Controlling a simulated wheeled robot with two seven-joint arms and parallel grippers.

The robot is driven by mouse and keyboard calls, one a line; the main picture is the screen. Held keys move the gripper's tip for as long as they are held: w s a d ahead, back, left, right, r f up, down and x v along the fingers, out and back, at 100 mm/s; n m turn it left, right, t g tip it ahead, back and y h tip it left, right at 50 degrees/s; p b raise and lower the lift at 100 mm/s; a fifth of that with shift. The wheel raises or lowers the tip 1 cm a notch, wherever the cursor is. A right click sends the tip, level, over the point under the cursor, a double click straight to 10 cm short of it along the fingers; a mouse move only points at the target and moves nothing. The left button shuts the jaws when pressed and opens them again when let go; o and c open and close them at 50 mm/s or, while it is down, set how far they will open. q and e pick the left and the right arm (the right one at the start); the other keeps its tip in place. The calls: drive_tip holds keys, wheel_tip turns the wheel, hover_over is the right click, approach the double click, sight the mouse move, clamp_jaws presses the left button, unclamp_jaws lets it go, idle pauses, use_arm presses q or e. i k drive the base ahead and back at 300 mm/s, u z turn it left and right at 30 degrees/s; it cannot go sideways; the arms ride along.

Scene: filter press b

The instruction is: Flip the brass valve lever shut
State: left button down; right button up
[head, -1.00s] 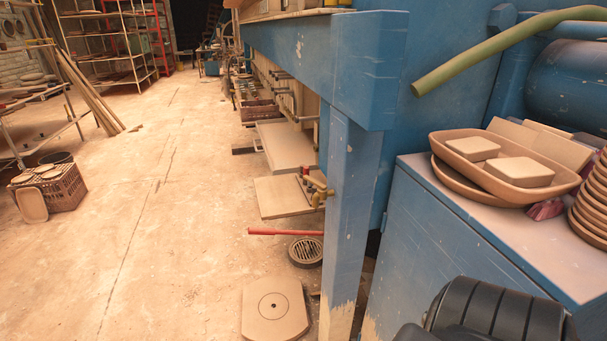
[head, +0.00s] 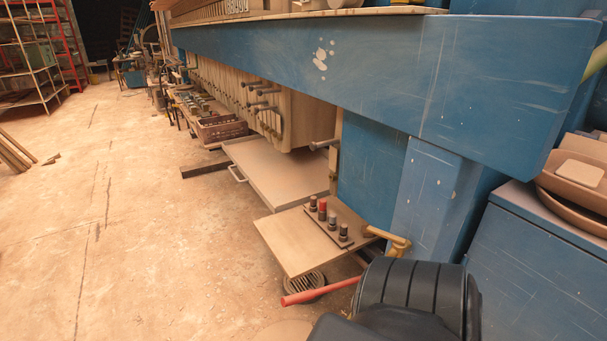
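The brass valve (head: 396,241) shows low at the side of the blue press leg, right of centre in the head view. A short yellow brass arm points left from it, level or slightly tilted; I cannot tell the valve's setting. A red bar (head: 320,291) lies lower and to the left, its right end hidden behind a black ribbed part of my own arm at the bottom. That part also covers the area just below the valve. Neither gripper is in view.
A small panel with several knobs (head: 329,221), one red, is beside the valve above a pale board (head: 285,243). The blue press beam (head: 440,75) overhangs them. A blue cabinet (head: 530,270) with stacked dishes stands right.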

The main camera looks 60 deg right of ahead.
sight(391, 237)
drive_tip(key=u, duration=0.05)
drive_tip(key=i, duration=0.7)
drive_tip(key=z, duration=3.75)
